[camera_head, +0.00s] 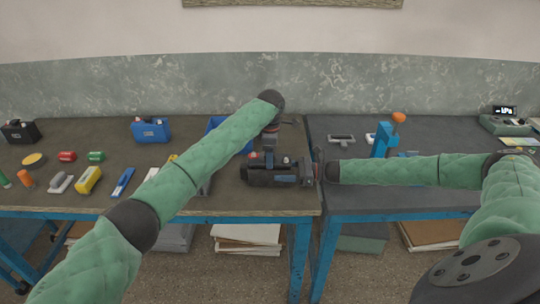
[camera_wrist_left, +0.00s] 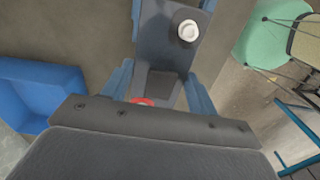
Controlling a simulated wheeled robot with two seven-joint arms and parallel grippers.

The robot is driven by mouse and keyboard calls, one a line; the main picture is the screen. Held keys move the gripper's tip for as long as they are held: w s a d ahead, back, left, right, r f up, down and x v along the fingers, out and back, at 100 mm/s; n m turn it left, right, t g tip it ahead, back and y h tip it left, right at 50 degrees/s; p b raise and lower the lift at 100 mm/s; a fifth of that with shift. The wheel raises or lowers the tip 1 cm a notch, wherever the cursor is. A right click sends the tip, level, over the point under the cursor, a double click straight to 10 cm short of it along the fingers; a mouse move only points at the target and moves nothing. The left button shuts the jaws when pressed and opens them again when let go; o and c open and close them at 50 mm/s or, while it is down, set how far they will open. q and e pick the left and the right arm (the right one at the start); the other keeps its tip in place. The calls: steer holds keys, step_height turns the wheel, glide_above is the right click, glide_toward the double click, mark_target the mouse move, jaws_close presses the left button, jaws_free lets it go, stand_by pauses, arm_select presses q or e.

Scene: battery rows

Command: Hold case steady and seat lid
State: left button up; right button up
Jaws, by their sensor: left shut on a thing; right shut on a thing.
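The dark grey case (camera_head: 258,174) stands near the right end of the left table, with small light and red fittings on its top. My left gripper (camera_head: 269,156) reaches down onto it from above. In the left wrist view the blue fingers (camera_wrist_left: 162,88) are shut on either side of the dark case (camera_wrist_left: 172,52), which shows a white cap and a red ring. My right gripper (camera_head: 284,176) comes in level from the right and is shut at the case's right part. The contact there is partly hidden. I cannot make out a separate lid.
A blue bin (camera_head: 215,127) stands behind my left arm and shows in the left wrist view. A blue case (camera_head: 151,131) and a black case (camera_head: 20,131) stand farther left. Several small coloured parts lie in front. A blue press (camera_head: 384,140) stands on the right table.

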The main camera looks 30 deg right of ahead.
arm_select(q)
steer(key=shift+f, duration=0.6)
stand_by(1.6)
steer(key=o, duration=1.1)
steer(key=shift+r, duration=3.5)
